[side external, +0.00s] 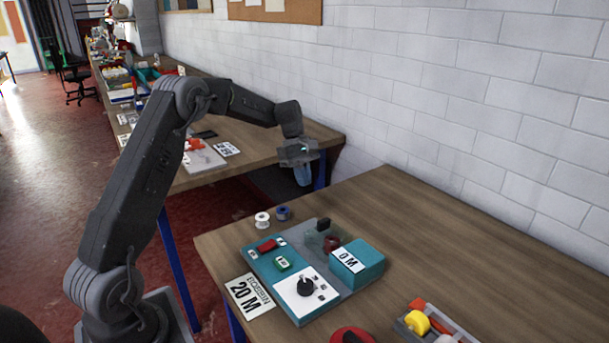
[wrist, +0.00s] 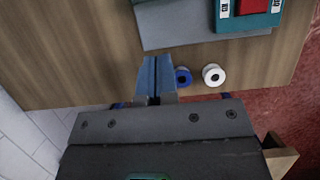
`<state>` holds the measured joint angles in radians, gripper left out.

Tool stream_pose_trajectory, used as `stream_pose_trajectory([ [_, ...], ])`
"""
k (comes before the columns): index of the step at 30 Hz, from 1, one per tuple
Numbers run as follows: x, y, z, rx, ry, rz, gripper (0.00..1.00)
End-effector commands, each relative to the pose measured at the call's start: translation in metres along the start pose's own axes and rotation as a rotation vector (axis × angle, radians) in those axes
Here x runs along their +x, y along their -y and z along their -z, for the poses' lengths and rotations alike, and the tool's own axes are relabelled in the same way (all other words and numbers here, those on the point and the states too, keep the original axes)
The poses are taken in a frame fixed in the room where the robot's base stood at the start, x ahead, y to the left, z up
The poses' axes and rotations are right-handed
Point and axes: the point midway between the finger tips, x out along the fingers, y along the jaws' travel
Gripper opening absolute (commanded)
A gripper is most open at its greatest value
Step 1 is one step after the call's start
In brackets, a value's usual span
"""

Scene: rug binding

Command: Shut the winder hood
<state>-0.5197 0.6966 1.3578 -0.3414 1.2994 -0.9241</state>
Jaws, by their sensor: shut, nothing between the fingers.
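The winder (side external: 333,294), a teal and grey unit, sits on the near wooden table. A smoky see-through part with a black block (side external: 322,225), seemingly the hood, is at its back around a dark red spool (side external: 332,243). Whether the hood is raised or down is hard to tell. In the wrist view the winder's grey edge (wrist: 185,30) shows at the top, with a red button on teal; the hood is not clearly seen there. My gripper (side external: 303,180) is shut and empty, high beyond the winder's back edge.
A white spool (side external: 262,219) and a blue spool (side external: 283,213) stand behind the winder. A "20 M" card (side external: 249,296) lies at its left. A tray (side external: 436,325) with yellow and red items is front right. A white brick wall (side external: 450,110) runs behind; the table's right is clear.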

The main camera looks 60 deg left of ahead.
Motion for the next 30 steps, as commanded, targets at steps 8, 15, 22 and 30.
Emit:
stream_pose_trajectory([
  [8,0.060,0.001,-0.001,0.001,0.001,0.004,0.00],
  [15,0.078,0.000,-0.027,0.003,-0.001,0.001,0.00],
  [22,0.082,0.000,-0.037,0.002,-0.001,-0.001,0.00],
  [30,0.082,0.000,-0.038,0.001,-0.001,-0.001,0.00],
])
